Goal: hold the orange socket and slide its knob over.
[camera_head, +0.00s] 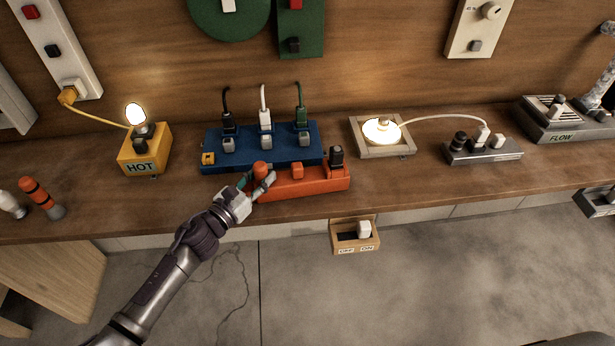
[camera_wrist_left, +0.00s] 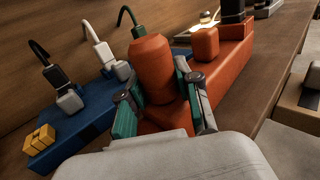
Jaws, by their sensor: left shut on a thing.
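The orange socket (camera_head: 318,181) is a long block on the wooden bench, in front of a blue strip. A rounded orange grip (camera_head: 260,168) stands at its left end, and this grip also shows large in the left wrist view (camera_wrist_left: 153,66). A small square orange knob (camera_head: 297,171) sits on top near the middle, seen beyond the grip in the left wrist view (camera_wrist_left: 205,43). A black plug (camera_head: 336,157) stands at the right end. My left gripper (camera_head: 258,180) is shut on the rounded grip, with teal-padded fingers on both sides of it. My right gripper is not in view.
The blue strip (camera_head: 215,163) with black, white and green plugs stands close behind. A yellow HOT box (camera_head: 145,160) is to the left, a lit lamp in a wooden frame (camera_head: 367,155) to the right. A small OFF/ON switch box (camera_head: 345,246) sits below the bench edge.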

